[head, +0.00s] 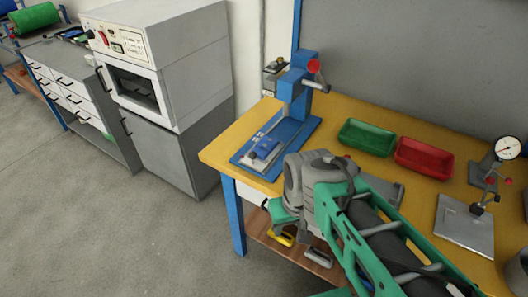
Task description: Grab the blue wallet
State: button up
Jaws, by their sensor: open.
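A small blue item that looks like the blue wallet (266,149) lies on a light grey plate on the blue base of a hand press, near the left end of the yellow bench. My green and grey arm reaches in from the lower right. My gripper (285,214) is at the bench's front edge, below and right of the blue item and apart from it. It is open, but its fingertips are hard to make out behind the arm's end.
The blue press (300,85) with a red-knobbed lever stands behind the blue item. A green tray (367,137) and a red tray (424,157) sit to the right. A dial gauge stand (492,165) stands farther right. A white oven cabinet (165,75) is left of the bench.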

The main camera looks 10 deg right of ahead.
aim_at(263, 147)
jog(key=u, duration=0.05)
jog(key=k, duration=0.9)
jog(key=z, duration=0.15)
jog(key=i, duration=0.9)
jog(key=u, duration=1.2)
jog(key=i, duration=0.6)
jog(key=u, duration=0.7)
